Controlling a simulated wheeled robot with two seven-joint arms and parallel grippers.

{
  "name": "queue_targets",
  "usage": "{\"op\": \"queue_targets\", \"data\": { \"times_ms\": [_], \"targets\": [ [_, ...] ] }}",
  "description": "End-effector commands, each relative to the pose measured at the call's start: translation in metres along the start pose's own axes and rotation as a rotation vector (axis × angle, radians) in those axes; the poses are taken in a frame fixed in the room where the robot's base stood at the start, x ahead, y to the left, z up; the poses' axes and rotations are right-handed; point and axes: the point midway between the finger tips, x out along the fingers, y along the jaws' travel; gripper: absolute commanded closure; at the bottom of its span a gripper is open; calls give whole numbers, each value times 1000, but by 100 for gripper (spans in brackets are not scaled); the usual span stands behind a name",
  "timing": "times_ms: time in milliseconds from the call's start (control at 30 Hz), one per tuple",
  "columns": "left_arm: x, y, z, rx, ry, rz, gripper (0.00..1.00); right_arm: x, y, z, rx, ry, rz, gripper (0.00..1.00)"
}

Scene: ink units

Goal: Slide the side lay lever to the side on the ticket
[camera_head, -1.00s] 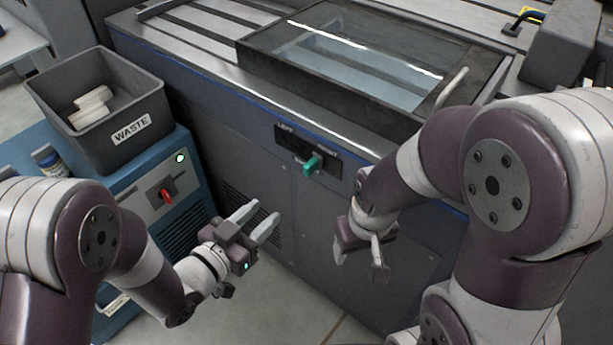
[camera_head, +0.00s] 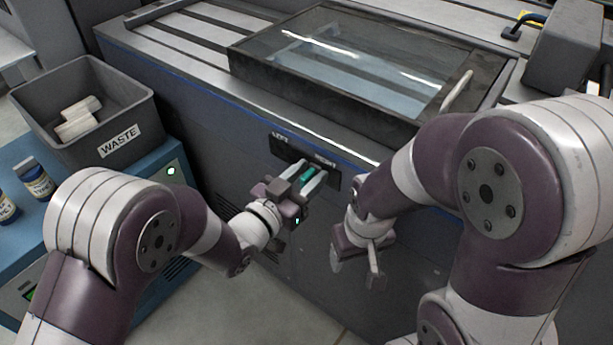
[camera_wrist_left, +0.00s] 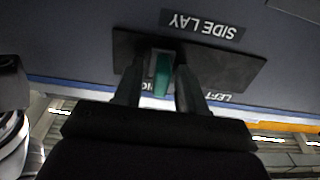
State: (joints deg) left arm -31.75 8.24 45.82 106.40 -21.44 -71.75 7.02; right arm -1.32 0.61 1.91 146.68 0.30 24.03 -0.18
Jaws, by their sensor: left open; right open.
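The green side lay lever (camera_head: 307,174) sticks out of a dark plate (camera_head: 331,181) on the press's front, nearer the plate's RIGHT label than its LEFT label. My left gripper (camera_head: 306,172) is open, with a finger on each side of the lever. In the left wrist view, upside down, the lever (camera_wrist_left: 162,72) stands between the fingers, under the SIDE LAY label (camera_wrist_left: 203,24); I cannot tell whether either finger touches it. My right gripper (camera_head: 357,260) is open and empty, below and right of the plate. I see no ticket in these views.
A glass-topped guard (camera_head: 240,58) with a handle (camera_head: 457,90) lies on the press above the plate. A grey WASTE bin (camera_head: 150,128) with pale blocks and small bottles (camera_head: 36,180) stand on a blue cabinet at left. Floor is clear below.

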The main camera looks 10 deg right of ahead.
Motion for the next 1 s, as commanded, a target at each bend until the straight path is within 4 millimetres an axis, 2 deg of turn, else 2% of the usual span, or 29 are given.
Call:
{"op": "queue_targets", "data": {
  "times_ms": [33,67,100,167,200,367,600,700,1000],
  "targets": [
    [0,0,0,0,0,0,60,0,0,0,0,0,0,35],
    [0,0,0,0,0,0,66,0,0,0,0,0,0,35],
    [0,0,0,0,0,0,79,0,0,0,0,0,0,35],
    [0,0,0,0,0,0,99,0,0,0,0,0,0,35],
    [0,0,0,0,0,0,100,0,0,0,0,0,0,35],
    [0,-5,0,-1,0,-2,100,0,0,0,0,0,0,35],
    [0,-55,0,-1,-1,-5,100,-3,0,0,0,0,0,35],
    [-1,-69,0,-1,-1,-4,100,-4,0,0,0,0,0,35],
    [-1,-76,0,-1,-1,-5,100,-3,0,0,0,0,0,35]
  ]
}}
